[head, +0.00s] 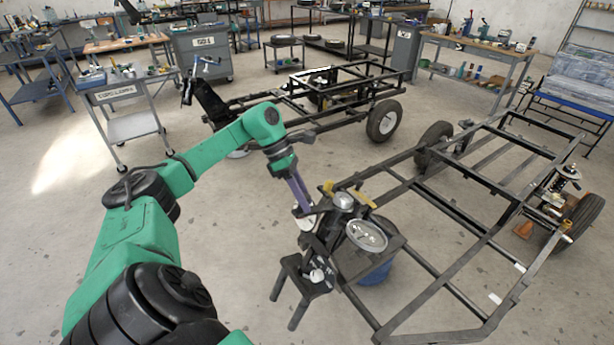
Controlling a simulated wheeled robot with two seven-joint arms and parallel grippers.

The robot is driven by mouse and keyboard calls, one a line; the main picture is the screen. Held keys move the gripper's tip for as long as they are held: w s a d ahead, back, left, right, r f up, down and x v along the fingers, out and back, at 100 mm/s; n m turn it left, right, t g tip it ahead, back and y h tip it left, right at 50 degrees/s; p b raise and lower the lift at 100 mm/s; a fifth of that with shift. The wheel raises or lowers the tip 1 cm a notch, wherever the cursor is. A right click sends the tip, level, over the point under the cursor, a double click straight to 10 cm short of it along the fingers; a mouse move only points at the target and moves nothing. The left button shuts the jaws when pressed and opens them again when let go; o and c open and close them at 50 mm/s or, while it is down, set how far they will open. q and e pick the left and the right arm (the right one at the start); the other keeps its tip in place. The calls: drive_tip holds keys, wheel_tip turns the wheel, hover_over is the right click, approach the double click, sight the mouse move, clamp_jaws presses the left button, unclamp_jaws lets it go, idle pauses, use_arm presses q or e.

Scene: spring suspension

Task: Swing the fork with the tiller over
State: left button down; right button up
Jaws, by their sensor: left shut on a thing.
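The black fork (303,281), with two prongs pointing down toward the lower left, hangs at the front corner of the black frame. My left arm comes in from the left. My left gripper (303,207) points down and is shut on the tiller, just above the fork's upper end. The gripper and dark parts behind it hide most of the tiller, so its outline is hard to tell. A silver round disc (367,235) and a grey cap (343,201) sit just right of the fork. My right gripper is not in view.
The near black frame (433,282) reaches right, with a wheel (582,221) and a spring unit (567,180). A blue bucket (376,276) stands under its corner. A second frame (300,108) stands behind. Floor left of the fork is clear.

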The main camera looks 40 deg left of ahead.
use_arm(q)
drive_tip(key=shift+w+a, duration=0.1)
drive_tip(key=shift+a, duration=0.2)
drive_tip(key=c, duration=0.6)
unclamp_jaws()
drive_tip(key=p+v, duration=0.2)
drive_tip(key=v, duration=1.2)
drive_tip(key=shift+a+r, duration=0.2)
drive_tip(key=shift+r, duration=0.1)
drive_tip(key=shift+w, duration=0.15)
